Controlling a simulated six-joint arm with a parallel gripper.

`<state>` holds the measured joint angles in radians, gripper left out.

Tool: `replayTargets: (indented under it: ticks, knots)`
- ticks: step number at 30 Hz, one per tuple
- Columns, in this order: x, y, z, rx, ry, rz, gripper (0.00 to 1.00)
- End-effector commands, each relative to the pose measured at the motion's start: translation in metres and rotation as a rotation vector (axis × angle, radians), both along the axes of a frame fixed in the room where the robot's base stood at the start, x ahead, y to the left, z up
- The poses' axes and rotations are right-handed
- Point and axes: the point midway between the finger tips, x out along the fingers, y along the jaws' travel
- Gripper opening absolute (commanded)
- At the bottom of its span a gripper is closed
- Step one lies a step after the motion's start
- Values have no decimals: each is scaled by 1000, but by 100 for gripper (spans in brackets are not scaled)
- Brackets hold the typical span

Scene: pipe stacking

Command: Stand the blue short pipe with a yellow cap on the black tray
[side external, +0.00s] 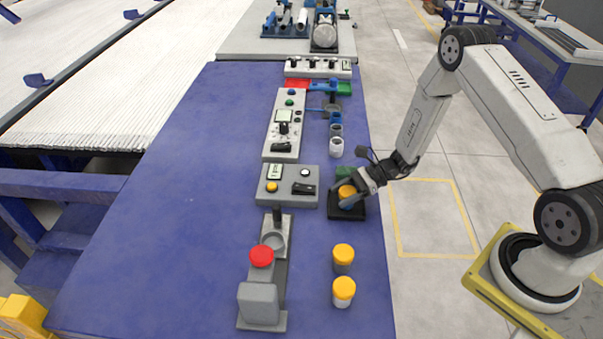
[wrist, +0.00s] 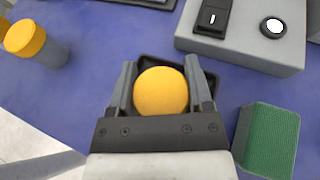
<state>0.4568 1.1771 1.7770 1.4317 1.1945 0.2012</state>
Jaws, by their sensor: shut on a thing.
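A pipe with a yellow cap (side external: 347,191) is between the fingers of my gripper (side external: 352,194), at the black tray (side external: 348,213). The wrist view looks down on the round yellow cap (wrist: 160,91), with a finger of my gripper (wrist: 160,84) against each side. The tray's dark rim (wrist: 150,60) shows behind the cap. The pipe's body is hidden below the cap, so I cannot tell its colour or whether its base touches the tray. The pipe seems upright, within the tray's outline.
Two more yellow-capped pipes stand nearer the front, one grey-blue (side external: 342,267) and one white (side external: 342,301). A green block (wrist: 268,140) is beside the tray. A grey control box (side external: 288,187) stands to the left. The blue table's left part is clear.

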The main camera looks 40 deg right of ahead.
Motion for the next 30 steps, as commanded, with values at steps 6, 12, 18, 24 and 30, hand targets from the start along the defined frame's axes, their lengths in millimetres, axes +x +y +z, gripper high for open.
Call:
replayTargets:
  ticks: [6,12,18,24,30]
  knots:
    - [0,0,-1,0,0,0,7]
    - [0,0,-2,0,0,0,100]
    - [0,0,-2,0,0,0,100]
    - [0,0,1,0,-1,0,100]
    - [-6,-15,7,1,-1,-2,100]
